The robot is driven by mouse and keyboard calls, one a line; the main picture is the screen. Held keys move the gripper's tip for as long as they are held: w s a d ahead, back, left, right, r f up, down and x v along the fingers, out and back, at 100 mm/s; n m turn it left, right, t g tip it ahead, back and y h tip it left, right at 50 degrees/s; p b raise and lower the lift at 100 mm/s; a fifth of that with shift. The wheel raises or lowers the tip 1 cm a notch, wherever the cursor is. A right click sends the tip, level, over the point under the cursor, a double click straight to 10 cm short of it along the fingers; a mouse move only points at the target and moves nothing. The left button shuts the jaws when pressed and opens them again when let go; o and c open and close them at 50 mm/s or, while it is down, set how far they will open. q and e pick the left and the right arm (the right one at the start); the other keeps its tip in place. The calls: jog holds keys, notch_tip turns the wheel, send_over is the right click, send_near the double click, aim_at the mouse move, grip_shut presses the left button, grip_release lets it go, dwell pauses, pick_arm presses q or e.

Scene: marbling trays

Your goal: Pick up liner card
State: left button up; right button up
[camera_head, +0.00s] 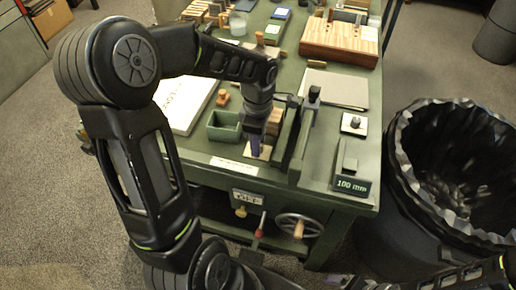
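My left arm reaches over the green bench, and its gripper (255,143) points down near the front edge, just right of a small green open box. A small pale card (265,154) lies at the fingertips, partly hidden by them; it may be the liner card. Something purple shows between or beside the fingers. The view is too small to tell whether the fingers touch or hold the card. My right arm crosses the bottom right corner; its gripper cannot be made out.
The green box (224,126) stands left of the gripper, with a white panel (188,103) beyond it. A device with a "100 mm" display (352,185) stands to the right. A grey sheet (335,88) and wooden block (340,42) lie behind. A black-lined bin (400,190) flanks the bench.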

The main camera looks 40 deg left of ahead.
dwell(0.5)
pick_arm(q)
grip_shut()
dwell(0.4)
